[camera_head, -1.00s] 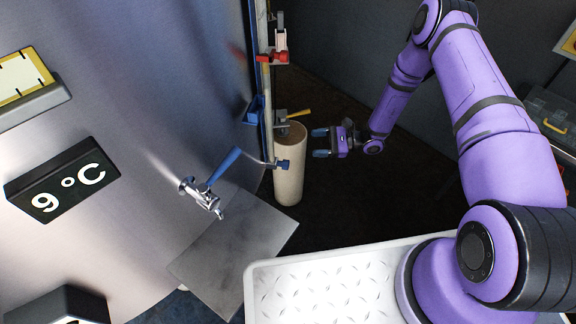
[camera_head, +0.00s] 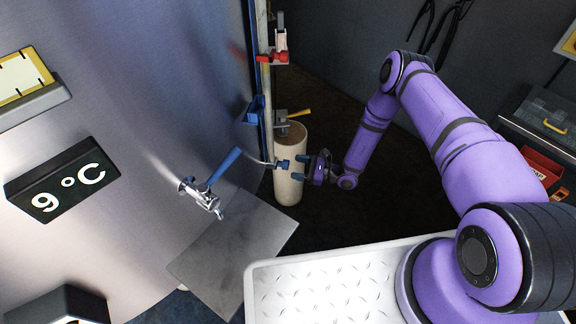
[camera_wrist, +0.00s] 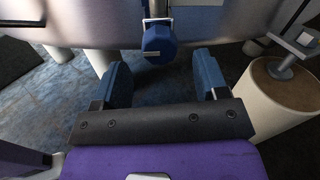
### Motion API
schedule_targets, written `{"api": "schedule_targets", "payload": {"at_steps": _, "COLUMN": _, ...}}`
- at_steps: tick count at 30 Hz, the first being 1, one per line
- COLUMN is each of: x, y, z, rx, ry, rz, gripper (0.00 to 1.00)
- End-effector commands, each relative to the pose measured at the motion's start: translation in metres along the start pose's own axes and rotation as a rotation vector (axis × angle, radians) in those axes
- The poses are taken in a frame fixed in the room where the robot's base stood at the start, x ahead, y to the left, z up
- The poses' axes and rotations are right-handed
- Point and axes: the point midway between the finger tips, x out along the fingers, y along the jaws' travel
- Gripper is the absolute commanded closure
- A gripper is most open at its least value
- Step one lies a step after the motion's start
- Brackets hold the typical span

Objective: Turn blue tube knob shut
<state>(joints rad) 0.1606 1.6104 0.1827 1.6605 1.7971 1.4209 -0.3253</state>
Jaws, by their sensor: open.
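The blue tube knob (camera_head: 283,164) sits at the end of a thin metal tube, beside the tank's blue-edged upright. In the wrist view the blue knob (camera_wrist: 158,43) is faceted with a pale line on its face. It lies just beyond my fingertips, roughly midway between them and slightly left of centre. My gripper (camera_head: 303,166) is close to the right of the knob, its two blue fingers pointing at it. The fingers (camera_wrist: 160,75) are apart with nothing between them. I cannot tell from the head view whether a finger touches the knob.
A metal tap with a blue lever (camera_head: 222,168) juts from the tank (camera_head: 130,130) at left. A red toolbox (camera_head: 541,168) is at far right. Dark floor is clear right of the cylinder.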

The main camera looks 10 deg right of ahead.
Motion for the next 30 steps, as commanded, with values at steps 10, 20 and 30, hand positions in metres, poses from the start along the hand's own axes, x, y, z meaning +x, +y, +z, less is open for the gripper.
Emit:
{"api": "schedule_targets", "payload": {"at_steps": 10, "x": 0.039, "y": 0.000, "z": 0.000, "rx": 0.000, "ry": 0.001, "rz": 0.001, "gripper": 0.33}}
{"api": "schedule_targets", "payload": {"at_steps": 20, "x": 0.042, "y": 0.000, "z": 0.000, "rx": 0.001, "ry": 0.001, "rz": 0.000, "gripper": 0.33}}
{"api": "schedule_targets", "payload": {"at_steps": 30, "x": 0.042, "y": 0.000, "z": 0.000, "rx": 0.001, "ry": 0.001, "rz": 0.000, "gripper": 0.82}}
